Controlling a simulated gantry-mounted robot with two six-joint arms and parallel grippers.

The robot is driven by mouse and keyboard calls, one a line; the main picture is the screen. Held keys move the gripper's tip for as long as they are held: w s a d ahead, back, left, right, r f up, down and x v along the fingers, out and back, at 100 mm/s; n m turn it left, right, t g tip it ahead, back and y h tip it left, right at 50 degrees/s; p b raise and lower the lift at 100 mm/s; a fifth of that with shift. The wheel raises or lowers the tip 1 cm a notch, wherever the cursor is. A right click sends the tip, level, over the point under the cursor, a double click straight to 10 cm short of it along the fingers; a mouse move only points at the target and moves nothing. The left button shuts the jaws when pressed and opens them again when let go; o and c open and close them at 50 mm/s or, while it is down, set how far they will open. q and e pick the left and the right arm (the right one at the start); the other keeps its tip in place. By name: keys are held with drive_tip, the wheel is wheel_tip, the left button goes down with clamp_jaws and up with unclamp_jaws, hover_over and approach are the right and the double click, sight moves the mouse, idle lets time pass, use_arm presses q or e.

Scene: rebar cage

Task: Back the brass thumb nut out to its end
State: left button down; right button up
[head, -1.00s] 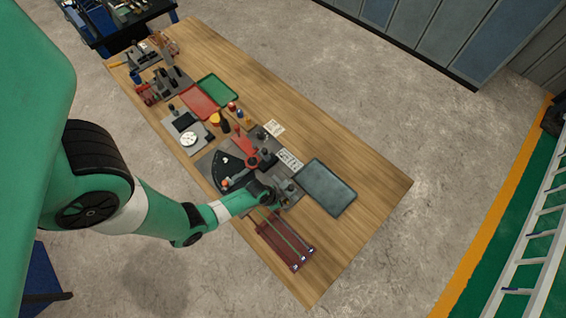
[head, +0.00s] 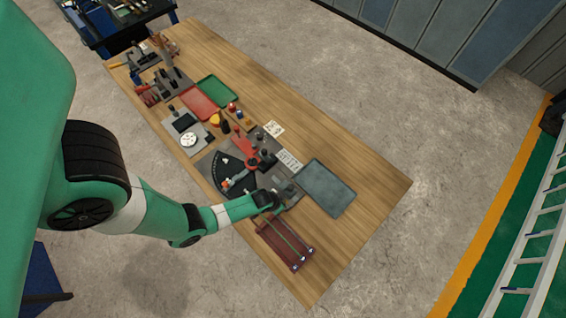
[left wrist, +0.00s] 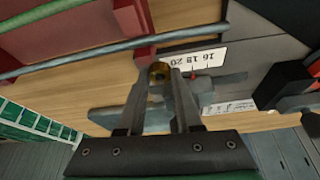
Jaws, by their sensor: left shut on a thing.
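The brass thumb nut (left wrist: 159,72) shows in the left wrist view between the two fingertips of my left gripper (left wrist: 165,76), which is shut on it. A white scale strip (left wrist: 197,60) with printed numbers lies just behind it, with a small red mark (left wrist: 193,75) at its edge. In the head view my left gripper (head: 277,204) is at the near end of the dark bending plate (head: 228,174), beside the dark red rack. The nut is too small and covered to make out there. My right gripper is in neither view.
The dark red rack (head: 272,247) with green rods stands close to my left gripper. A grey-blue tray (head: 327,188) lies to the right. Red (head: 199,102) and green (head: 217,91) trays are farther up the wooden table (head: 370,190). The table's right corner is bare.

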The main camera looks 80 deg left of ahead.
use_arm(q)
drive_tip(key=n, duration=0.1)
drive_tip(key=n+y+b, duration=0.1)
drive_tip(key=n, duration=0.1)
drive_tip(key=shift+w+d+f+n+g, duration=0.1)
drive_tip(key=shift+w+d+n+g, duration=0.05)
drive_tip(key=shift+n+g, duration=0.2)
drive_tip(key=shift+n+g+y, duration=0.35)
drive_tip(key=shift+n+y, duration=0.05)
drive_tip(key=shift+n, duration=0.45)
drive_tip(key=shift+r+n+g, duration=0.25)
drive_tip(key=shift+n+g, duration=0.15)
drive_tip(key=shift+n, duration=0.5)
drive_tip(key=shift+w+d+n+g+y+p, duration=0.1)
drive_tip(key=shift+n+g+y+p, duration=0.3)
drive_tip(key=shift+n, duration=0.5)
drive_tip(key=shift+w+f+n+g+p, duration=0.15)
drive_tip(key=shift+n+g+p, duration=0.35)
drive_tip(key=shift+n, duration=1)
drive_tip(key=c, duration=0.9)
unclamp_jaws()
drive_tip(key=shift+o, duration=0.2)
